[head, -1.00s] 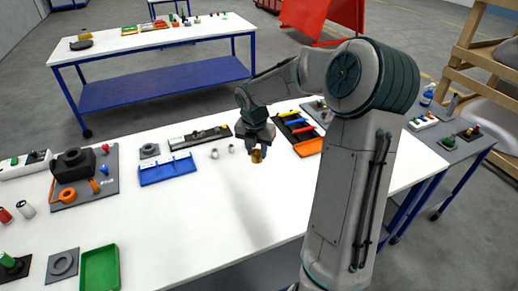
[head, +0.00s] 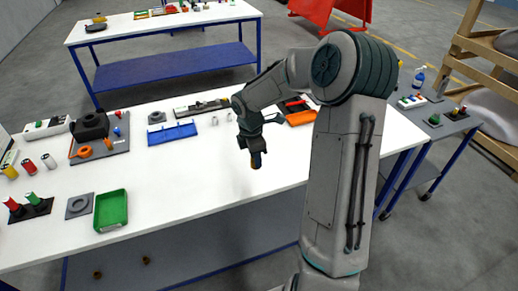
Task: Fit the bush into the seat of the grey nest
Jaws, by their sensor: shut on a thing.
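My gripper (head: 254,151) hangs over the right part of the white table, shut on a small brass-coloured bush (head: 256,161). The bush points downward; the dark fingers hide much of it, and its height above the table is hard to tell. A flat grey square piece with a round ring (head: 80,205), which looks like the grey nest, lies at the front left, well left of my gripper. A smaller grey square piece (head: 157,118) lies farther back; I cannot tell for certain which of the two is the nest.
A green tray (head: 111,210) sits right beside the front grey piece. A stand with red and green pegs (head: 29,207) is to its left. A grey board with a black block (head: 91,126) and a blue rack (head: 172,134) stand behind. The table middle is clear.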

